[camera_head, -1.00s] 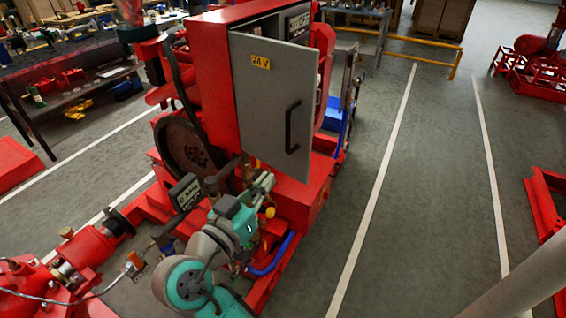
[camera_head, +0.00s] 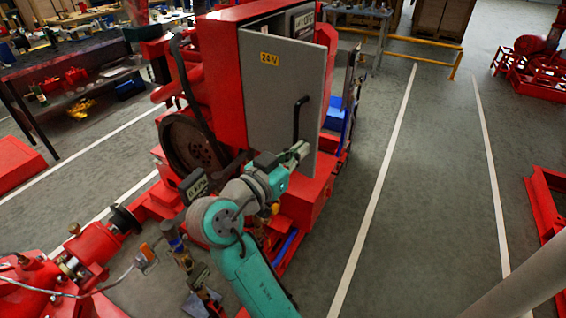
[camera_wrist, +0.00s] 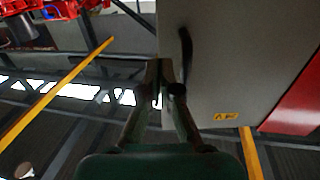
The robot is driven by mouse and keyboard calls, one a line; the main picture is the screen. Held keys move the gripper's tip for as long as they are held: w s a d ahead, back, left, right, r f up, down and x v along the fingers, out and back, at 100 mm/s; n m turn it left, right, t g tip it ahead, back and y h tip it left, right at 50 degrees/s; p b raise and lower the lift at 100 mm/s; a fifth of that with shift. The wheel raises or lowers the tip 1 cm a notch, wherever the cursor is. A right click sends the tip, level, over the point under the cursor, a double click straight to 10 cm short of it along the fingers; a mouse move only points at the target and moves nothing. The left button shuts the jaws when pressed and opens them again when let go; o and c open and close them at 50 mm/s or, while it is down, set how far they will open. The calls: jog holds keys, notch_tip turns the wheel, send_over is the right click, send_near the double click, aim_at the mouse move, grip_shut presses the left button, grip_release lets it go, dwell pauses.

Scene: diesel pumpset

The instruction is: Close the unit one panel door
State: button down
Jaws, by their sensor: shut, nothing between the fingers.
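The unit one panel door (camera_head: 270,100) is a grey panel with a yellow 24 V label and a black bar handle (camera_head: 298,118). It stands ajar on the red cabinet (camera_head: 215,75), with a gap at its top and right where the inside shows. My gripper (camera_head: 302,149) is shut and empty, at the lower end of the handle in front of the door. In the wrist view the shut fingertips (camera_wrist: 162,75) are by the door's edge, close to the handle (camera_wrist: 185,48). I cannot tell whether they touch the door (camera_wrist: 235,60).
A flywheel (camera_head: 190,145) and red engine parts lie left of the cabinet. A red pump (camera_head: 90,250) is at lower left. A workbench (camera_head: 75,75) stands at the far left. The grey floor (camera_head: 430,180) on the right is clear.

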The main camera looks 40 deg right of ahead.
aim_at(316, 138)
jog(key=shift+w+d, duration=0.15)
jog(key=shift+d, duration=0.8)
jog(key=shift+w+d, duration=0.15)
jog(key=shift+d, duration=0.75)
